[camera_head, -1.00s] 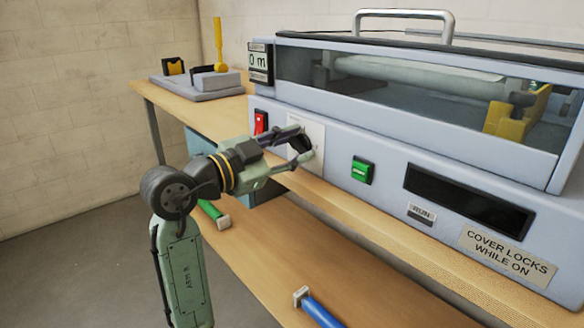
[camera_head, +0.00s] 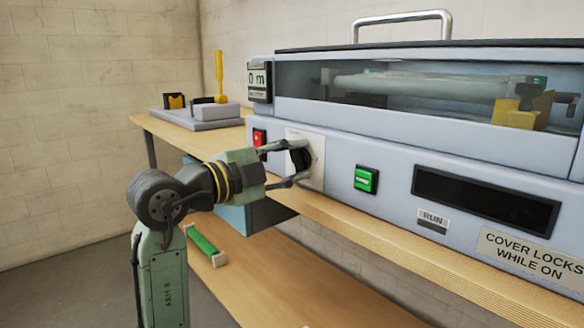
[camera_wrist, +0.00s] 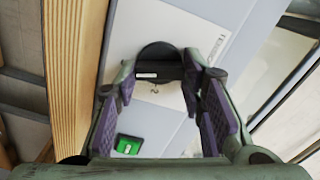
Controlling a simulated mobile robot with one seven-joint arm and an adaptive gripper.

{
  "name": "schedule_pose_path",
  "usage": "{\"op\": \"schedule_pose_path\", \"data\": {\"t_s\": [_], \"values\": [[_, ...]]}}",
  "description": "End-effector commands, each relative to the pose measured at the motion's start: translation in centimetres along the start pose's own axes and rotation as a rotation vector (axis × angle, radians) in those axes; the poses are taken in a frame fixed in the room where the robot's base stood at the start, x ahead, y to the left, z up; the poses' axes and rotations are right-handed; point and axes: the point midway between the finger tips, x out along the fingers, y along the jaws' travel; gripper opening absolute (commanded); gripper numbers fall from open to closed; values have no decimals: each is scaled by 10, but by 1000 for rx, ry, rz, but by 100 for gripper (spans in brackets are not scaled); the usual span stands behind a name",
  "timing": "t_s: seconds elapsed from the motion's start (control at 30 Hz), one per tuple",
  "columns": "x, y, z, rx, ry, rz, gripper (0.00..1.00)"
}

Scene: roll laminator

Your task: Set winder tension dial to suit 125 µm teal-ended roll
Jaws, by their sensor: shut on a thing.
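The winder tension dial is a black round knob (camera_head: 299,158) on a white plate (camera_head: 318,165) on the laminator's front, between a red switch and a green button. In the wrist view the knob (camera_wrist: 158,66) sits between my fingers, with a pale bar mark on it and a "2" printed on the plate beside it. My gripper (camera_head: 297,163) is shut on the knob, one finger above and one below in the head view. Most of the plate's scale is hidden or too small to read. A roll (camera_head: 420,86) with a teal-green end lies behind the clear cover.
The laminator (camera_head: 385,140) carries a red switch (camera_head: 259,138), a green button (camera_head: 366,179), a dark display (camera_head: 484,200) and a "COVER LOCKS WHILE ON" label (camera_head: 530,253). A green roll (camera_head: 203,243) lies on the lower shelf.

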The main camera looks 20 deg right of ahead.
Motion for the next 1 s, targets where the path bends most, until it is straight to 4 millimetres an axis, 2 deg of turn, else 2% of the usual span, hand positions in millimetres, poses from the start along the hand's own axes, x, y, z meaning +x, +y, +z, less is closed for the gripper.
{"op": "schedule_pose_path", "data": {"t_s": [0.47,0.5,0.77,1.0], "values": [[0,0,0,14,1,2,9],[0,0,0,14,1,1,39],[0,0,0,13,0,1,56],[0,0,0,12,0,1,57]]}}
